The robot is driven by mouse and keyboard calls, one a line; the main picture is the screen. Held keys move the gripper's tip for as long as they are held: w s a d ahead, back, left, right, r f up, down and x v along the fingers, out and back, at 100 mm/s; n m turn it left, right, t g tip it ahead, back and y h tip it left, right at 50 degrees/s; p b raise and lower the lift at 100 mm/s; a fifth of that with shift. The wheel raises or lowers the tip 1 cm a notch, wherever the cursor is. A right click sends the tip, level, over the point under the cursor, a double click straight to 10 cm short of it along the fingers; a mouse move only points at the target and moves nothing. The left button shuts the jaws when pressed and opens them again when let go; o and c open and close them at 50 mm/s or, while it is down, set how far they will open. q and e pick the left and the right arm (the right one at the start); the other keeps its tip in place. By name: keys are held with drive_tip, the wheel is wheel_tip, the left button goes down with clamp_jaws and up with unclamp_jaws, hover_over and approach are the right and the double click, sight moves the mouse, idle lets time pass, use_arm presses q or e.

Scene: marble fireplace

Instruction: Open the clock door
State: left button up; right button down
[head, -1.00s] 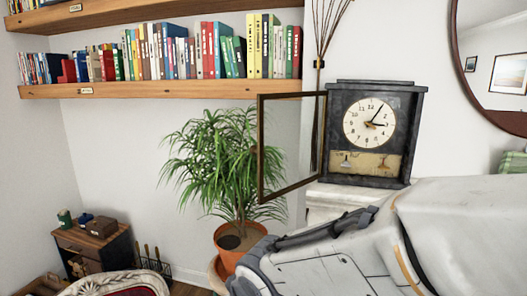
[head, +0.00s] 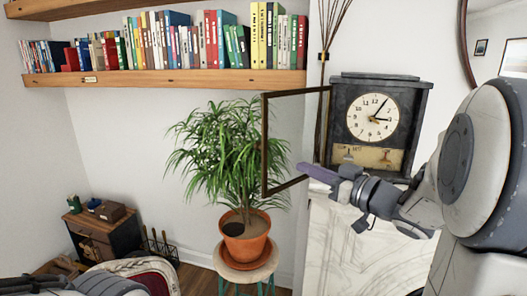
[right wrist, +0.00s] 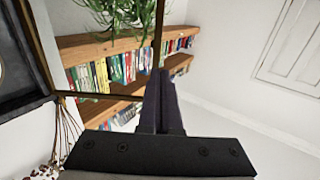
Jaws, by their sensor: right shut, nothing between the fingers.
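The black clock (head: 375,125) stands upright on the white mantel, its white dial and tan lower panel facing me. Its glazed clock door (head: 265,145), with a thin brown frame, stands wide open, swung out to the left of the case. My right gripper (head: 304,169) is shut and empty, its fingertips overlapping the lower part of the door in the head view. In the right wrist view the gripper fingers (right wrist: 163,76) point along by the door frame (right wrist: 157,35), and the clock case (right wrist: 20,60) shows at the left edge. I cannot tell whether the fingers touch the door. My left gripper is not in view.
A potted plant (head: 245,245) on a stool stands left of the door. Bookshelves (head: 160,78) hang above it. A round mirror (head: 500,60) is at the right. The marble fireplace (head: 350,245) lies below the clock.

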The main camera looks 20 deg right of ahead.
drive_tip(key=p, duration=0.4)
approach(265, 151)
drive_tip(key=x, duration=0.5)
drive_tip(key=shift+a+r, duration=0.15)
drive_tip(key=shift+r, duration=0.1)
drive_tip(key=shift+p+x, duration=0.35)
drive_tip(key=shift+x, duration=0.55)
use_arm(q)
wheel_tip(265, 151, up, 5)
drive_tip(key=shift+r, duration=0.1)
use_arm(e)
drive_tip(key=shift+f, duration=0.15)
